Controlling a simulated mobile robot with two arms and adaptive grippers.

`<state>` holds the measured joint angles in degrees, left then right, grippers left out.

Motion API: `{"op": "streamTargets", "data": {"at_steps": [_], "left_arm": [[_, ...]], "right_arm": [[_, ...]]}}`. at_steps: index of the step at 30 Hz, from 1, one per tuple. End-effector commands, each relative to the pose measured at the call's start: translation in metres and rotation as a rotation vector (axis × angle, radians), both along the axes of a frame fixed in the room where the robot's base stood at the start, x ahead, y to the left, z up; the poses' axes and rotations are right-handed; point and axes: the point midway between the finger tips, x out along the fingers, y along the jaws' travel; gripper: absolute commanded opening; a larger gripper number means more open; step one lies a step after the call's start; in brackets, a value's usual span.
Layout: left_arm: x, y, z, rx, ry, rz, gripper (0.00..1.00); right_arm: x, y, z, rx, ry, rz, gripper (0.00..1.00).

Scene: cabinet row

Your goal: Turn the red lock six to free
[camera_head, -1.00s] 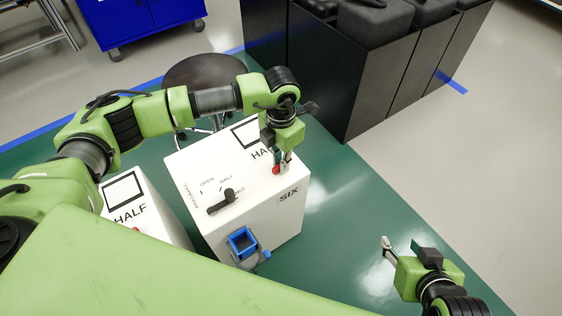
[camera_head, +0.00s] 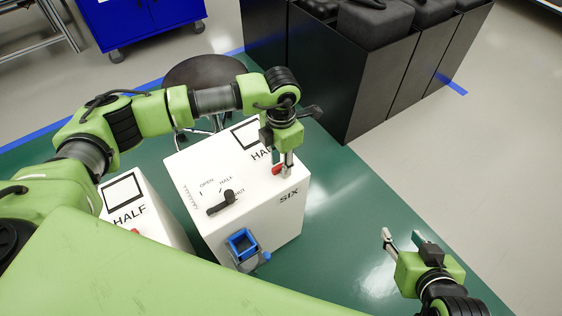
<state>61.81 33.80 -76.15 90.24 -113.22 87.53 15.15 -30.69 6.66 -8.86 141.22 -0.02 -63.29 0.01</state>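A black knob (camera_head: 221,203) on the same face points toward the lower left, near the labels OPEN and HALF. My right gripper (camera_head: 401,237) is open and empty at the lower right, away from the cabinet.
A second white cabinet (camera_head: 150,222) stands to the left, partly behind my arm. A blue square fitting (camera_head: 241,243) sits on the front of cabinet SIX.

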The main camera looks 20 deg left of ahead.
Motion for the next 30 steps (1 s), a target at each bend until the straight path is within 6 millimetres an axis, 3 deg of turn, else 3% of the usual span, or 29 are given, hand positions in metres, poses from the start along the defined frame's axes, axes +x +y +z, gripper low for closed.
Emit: {"op": "streamTargets", "data": {"at_steps": [11,24,30], "left_arm": [[0.000,0.000,0.007,-0.002,-0.001,0.002,0.28],[0.001,0.000,0.092,-0.001,-0.003,0.000,0.28],[0.000,0.000,0.115,-0.001,-0.001,0.001,0.28]], "right_arm": [[0.000,0.000,0.000,0.001,0.000,0.000,0.40],[0.000,0.000,0.000,0.000,0.000,0.000,0.40],[0.000,0.000,0.000,0.000,0.000,0.000,0.40]]}}
